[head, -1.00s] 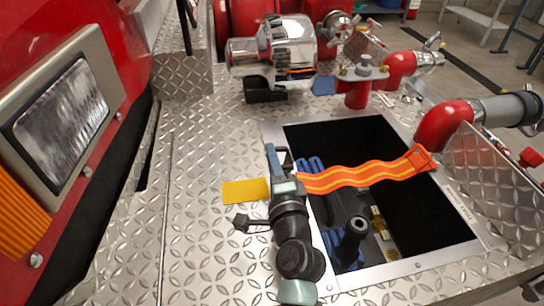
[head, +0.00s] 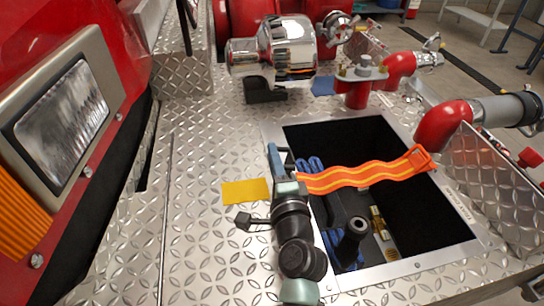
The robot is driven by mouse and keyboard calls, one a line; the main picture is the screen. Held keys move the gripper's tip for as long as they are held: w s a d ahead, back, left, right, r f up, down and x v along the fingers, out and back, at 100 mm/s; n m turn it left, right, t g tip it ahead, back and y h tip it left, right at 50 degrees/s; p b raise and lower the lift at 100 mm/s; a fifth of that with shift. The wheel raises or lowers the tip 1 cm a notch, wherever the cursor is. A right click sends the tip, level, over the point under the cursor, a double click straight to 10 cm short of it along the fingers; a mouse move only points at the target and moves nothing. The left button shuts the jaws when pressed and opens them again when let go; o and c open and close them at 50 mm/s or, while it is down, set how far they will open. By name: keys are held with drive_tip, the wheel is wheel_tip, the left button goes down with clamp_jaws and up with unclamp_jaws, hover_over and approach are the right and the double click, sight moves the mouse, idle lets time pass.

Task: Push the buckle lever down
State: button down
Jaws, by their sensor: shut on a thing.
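An orange strap (head: 365,177) with yellow stripes runs across the open bay from the right rim to my gripper (head: 279,152). A flat yellow strap piece (head: 245,191) lies on the tread plate just left of my gripper. The buckle and its lever are between these two strap parts, mostly hidden by my gripper, so the lever's angle cannot be told. My gripper is low over the left edge of the bay, with its jaws shut on what seems to be the buckle lever.
The bay (head: 436,235) holds blue hoses, a black tube (head: 351,240) and brass fittings. A chrome unit (head: 285,48) and red pipes (head: 443,125) stand behind and to the right.

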drive_tip(key=d+m, duration=0.1)
drive_tip(key=d+m+p, duration=0.1)
drive_tip(key=r+m, duration=0.1)
drive_tip(key=shift+w+d+m, duration=0.3)
drive_tip(key=shift+d+m, duration=0.1)
drive_tip(key=d+m, duration=0.1)
drive_tip(key=d+m+p, duration=0.1)
drive_tip(key=shift+w+f+m, duration=0.2)
drive_tip(key=shift+f+m, duration=0.05)
drive_tip(key=shift+m, duration=0.15)
drive_tip(key=d+m, duration=0.1)
drive_tip(key=d+f+m, duration=0.1)
drive_tip(key=m, duration=0.1)
drive_tip(key=shift+w, duration=0.2)
drive_tip(key=shift+w+d+f+m+p, duration=0.1)
drive_tip(key=shift+d+f+m+p, duration=0.2)
drive_tip(key=shift+m, duration=0.45)
drive_tip(key=shift+w+d+f+m+p, duration=0.1)
drive_tip(key=shift+d+f+m, duration=0.3)
drive_tip(key=shift+m, duration=0.35)
drive_tip(key=shift+d, duration=0.1)
drive_tip(key=c, duration=0.9)
unclamp_jaws()
drive_tip(key=shift+o, duration=0.2)
drive_tip(key=shift+s+f, duration=0.1)
wheel_tip(320, 180, up, 10)
drive_tip(key=p, duration=0.4)
drive_tip(key=shift+p, duration=0.4)
